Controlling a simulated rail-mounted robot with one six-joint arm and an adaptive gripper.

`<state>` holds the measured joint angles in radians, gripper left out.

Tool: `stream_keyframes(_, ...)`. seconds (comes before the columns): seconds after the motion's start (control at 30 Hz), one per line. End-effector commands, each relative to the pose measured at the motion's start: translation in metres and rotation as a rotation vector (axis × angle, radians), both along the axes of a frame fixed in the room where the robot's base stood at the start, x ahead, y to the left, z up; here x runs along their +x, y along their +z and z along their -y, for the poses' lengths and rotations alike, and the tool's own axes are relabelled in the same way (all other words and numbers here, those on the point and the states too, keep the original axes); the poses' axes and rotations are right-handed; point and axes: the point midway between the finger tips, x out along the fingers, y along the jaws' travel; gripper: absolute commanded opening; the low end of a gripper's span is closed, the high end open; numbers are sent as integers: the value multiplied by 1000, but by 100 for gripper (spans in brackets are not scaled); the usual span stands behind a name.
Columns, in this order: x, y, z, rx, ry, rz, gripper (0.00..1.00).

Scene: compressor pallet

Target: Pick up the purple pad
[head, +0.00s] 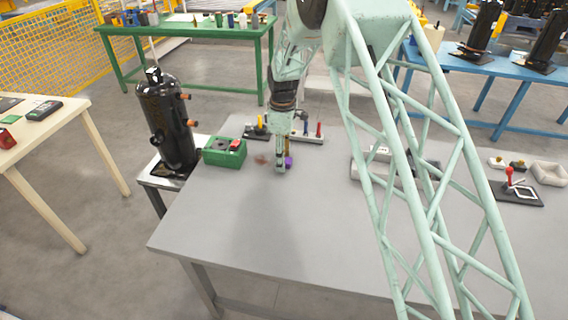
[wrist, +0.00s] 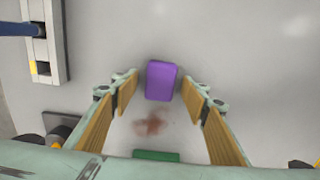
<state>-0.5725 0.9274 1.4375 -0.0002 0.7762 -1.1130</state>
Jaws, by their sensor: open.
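The purple pad (wrist: 161,80) is a small rounded block lying on the grey table, seen in the wrist view between and just beyond my fingertips. My gripper (wrist: 160,93) is open, with its two wood-coloured fingers on either side of the pad's near end and nothing held. In the head view my gripper (head: 281,165) points straight down close over the table. The purple pad (head: 288,161) shows there only in part, mostly hidden by the fingers.
A green bin (head: 224,152) with items stands left of my gripper. A pale rack (head: 310,136) with coloured handles lies behind it. A reddish stain (wrist: 152,123) marks the table near the pad. The table's front area (head: 250,215) is clear. A black compressor (head: 166,120) stands beyond the left edge.

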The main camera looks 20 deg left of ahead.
Motion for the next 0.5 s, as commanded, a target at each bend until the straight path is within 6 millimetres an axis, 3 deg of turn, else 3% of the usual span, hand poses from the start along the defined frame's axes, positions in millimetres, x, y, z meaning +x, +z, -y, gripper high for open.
stream_keyframes(0.33, 0, 0, 0, 0, 0, 0, 42)
stream_keyframes(0.5, 0, 0, 0, 0, 0, 0, 28)
